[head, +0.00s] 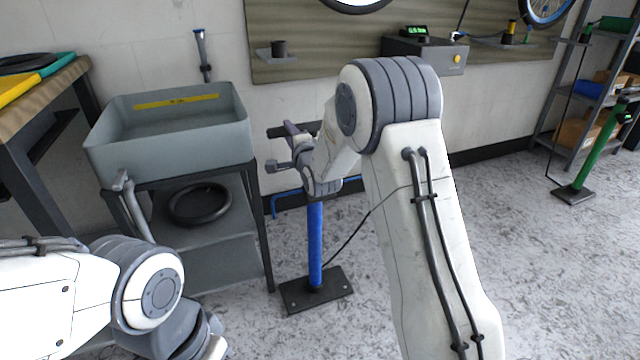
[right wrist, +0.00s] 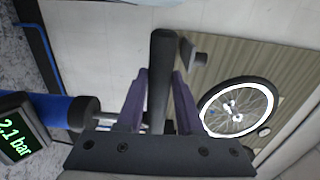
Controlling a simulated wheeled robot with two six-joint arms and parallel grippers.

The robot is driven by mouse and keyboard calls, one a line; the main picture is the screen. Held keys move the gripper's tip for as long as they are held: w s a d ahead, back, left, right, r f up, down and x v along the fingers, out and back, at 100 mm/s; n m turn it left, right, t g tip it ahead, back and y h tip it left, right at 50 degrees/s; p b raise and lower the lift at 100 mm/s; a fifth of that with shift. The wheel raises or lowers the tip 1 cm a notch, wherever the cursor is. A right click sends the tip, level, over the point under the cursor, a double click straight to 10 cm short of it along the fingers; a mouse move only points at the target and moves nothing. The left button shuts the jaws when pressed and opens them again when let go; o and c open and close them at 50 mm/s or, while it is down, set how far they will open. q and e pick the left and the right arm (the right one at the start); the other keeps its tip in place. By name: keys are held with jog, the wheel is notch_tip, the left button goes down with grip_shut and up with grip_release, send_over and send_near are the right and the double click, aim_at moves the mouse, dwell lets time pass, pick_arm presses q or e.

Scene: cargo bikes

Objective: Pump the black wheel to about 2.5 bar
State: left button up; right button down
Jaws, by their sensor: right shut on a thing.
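A floor pump with a blue barrel (head: 315,245) stands upright on a black base plate (head: 316,290). My right gripper (head: 287,150) is at its top, shut on the black pump handle (head: 278,131). In the right wrist view the two fingers (right wrist: 158,85) lie on either side of the handle bar (right wrist: 162,60). The pump's display (right wrist: 18,138) reads 2.1 bar. A wheel with a black tyre and a white ring (right wrist: 237,107) hangs on the wall panel; its lower edge shows in the head view (head: 356,5). My left gripper (head: 212,345) is mostly hidden at bottom left.
A grey basin (head: 170,150) on a stand is left of the pump, with a black ring (head: 199,204) on its shelf. A grey box (head: 425,55) with a yellow button is on the wall. A green pump (head: 598,150) stands far right. Floor between is clear.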

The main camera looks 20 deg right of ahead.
pick_arm(q)
notch_tip(320, 180, up, 14)
jog(key=p, duration=1.2)
jog(key=shift+p, duration=0.3)
pick_arm(e)
notch_tip(320, 180, up, 22)
pick_arm(q)
notch_tip(320, 180, down, 22)
jog(key=b, duration=2.2)
pick_arm(e)
notch_tip(320, 180, down, 28)
pick_arm(q)
notch_tip(320, 180, up, 12)
jog(key=p, duration=1.1)
jog(key=shift+f, duration=0.25)
pick_arm(e)
notch_tip(320, 180, up, 17)
jog(key=shift+r, duration=0.15)
